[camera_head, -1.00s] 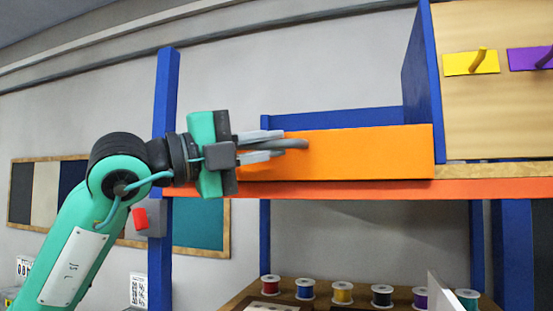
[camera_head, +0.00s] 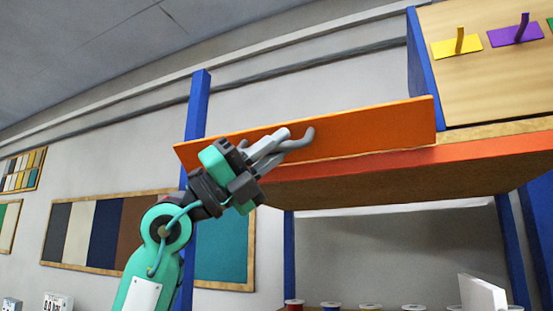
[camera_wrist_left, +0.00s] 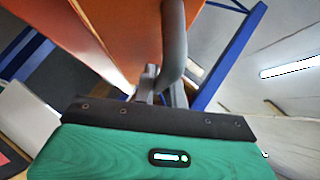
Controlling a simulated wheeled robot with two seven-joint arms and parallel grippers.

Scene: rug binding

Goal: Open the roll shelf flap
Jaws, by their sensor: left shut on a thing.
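The roll shelf flap is a long orange panel (camera_head: 375,120) at the front of the shelf in the head view. Its left end reaches across the blue post, and its lower edge runs along the shelf's front edge. A curved grey handle (camera_head: 303,138) stands out from its face. My left gripper (camera_head: 272,148) is shut on this handle, its fingers partly hiding it. In the left wrist view the handle (camera_wrist_left: 174,45) rises from between the fingers, beside the orange flap (camera_wrist_left: 110,30). My right gripper is not in view.
The orange-edged shelf board (camera_head: 400,165) runs to the right. A blue post (camera_head: 198,105) stands behind my left gripper. Pegs on yellow (camera_head: 457,46) and purple (camera_head: 516,32) plates are at the upper right. Several thread spools (camera_head: 331,307) sit below the shelf.

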